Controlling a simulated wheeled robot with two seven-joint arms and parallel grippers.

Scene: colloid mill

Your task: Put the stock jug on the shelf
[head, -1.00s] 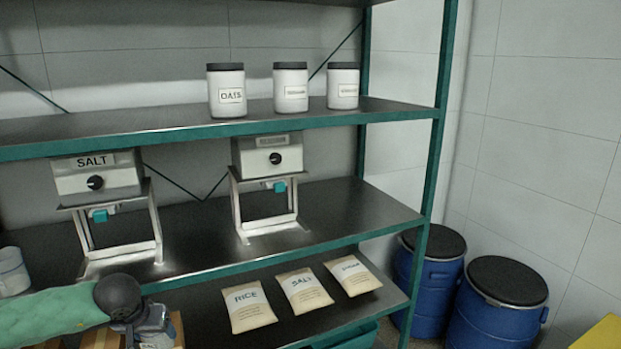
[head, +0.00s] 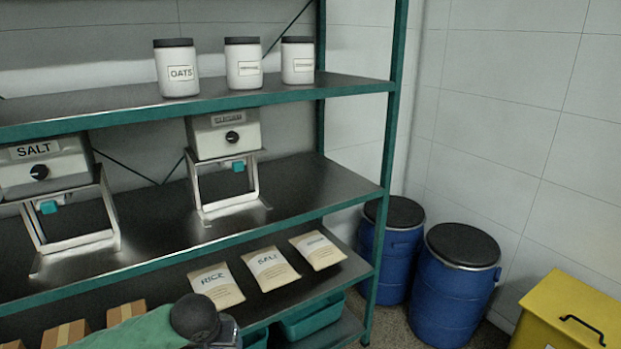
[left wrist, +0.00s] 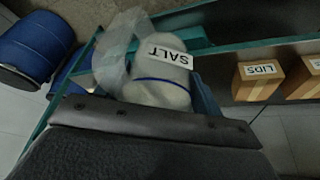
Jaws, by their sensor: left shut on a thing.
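The stock jug (left wrist: 158,92) shows in the left wrist view as a pale, rounded body with a blue line and a translucent loop beside it. A SALT label shows at its edge; I cannot tell whether it is on the jug or behind it. My left gripper (left wrist: 150,118) is shut on the jug. In the head view my left arm comes in at the bottom, in front of the lower shelf, and the jug is mostly hidden there. The green-edged shelf rack (head: 190,268) fills the left and middle. My right gripper is in neither view.
The lower shelf holds several cartons (head: 65,334) and rice (head: 217,286), salt (head: 271,268) and third (head: 318,249) packets. Two dispensers (head: 224,134) stand on the middle shelf, with bare room at its right. Jars (head: 177,68) stand above. Blue drums (head: 455,290) and a yellow bin (head: 575,310) are right.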

